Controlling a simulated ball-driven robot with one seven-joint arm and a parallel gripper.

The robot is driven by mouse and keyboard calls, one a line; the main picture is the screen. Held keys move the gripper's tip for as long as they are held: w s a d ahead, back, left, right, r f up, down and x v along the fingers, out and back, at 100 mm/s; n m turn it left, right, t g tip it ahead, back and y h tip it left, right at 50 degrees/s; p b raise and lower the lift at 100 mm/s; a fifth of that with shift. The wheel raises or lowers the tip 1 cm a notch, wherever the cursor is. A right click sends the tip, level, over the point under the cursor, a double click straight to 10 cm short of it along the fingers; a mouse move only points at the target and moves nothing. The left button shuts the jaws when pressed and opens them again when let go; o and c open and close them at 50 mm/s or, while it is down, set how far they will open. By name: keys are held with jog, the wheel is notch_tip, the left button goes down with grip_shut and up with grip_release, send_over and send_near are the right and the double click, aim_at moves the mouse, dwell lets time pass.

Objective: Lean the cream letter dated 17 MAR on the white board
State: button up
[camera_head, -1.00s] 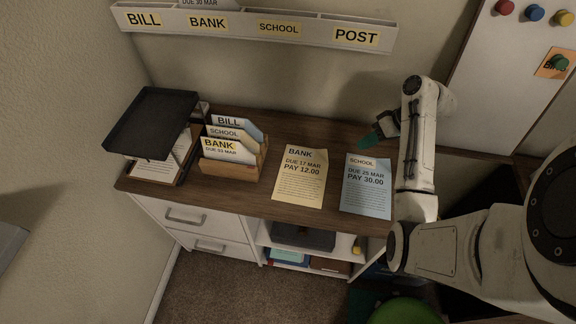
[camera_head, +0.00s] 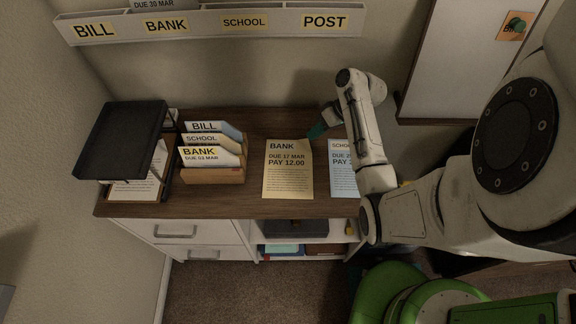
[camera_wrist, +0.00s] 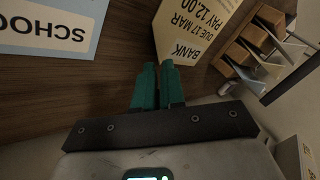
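The cream letter dated 17 MAR (camera_head: 288,170), headed BANK, lies flat on the brown desktop. It also shows at the top of the wrist view (camera_wrist: 195,30). The white board (camera_head: 432,60) stands against the wall at the right, partly hidden by my arm. My gripper (camera_head: 317,131) is just beyond the letter's upper right corner. In the wrist view its teal fingers (camera_wrist: 158,88) lie close together with nothing between them, pointing towards the desktop beside the letter.
A blue SCHOOL letter (camera_head: 343,165) lies right of the cream one, partly behind my arm. A wooden letter sorter (camera_head: 213,175) and black tray (camera_head: 122,135) stand to the left. A labelled wall rack (camera_head: 210,27) hangs above. A green seat (camera_head: 390,290) is below right.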

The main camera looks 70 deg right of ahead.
jog(key=shift+x, duration=1.7)
grip_shut()
jog(key=shift+r, duration=0.15)
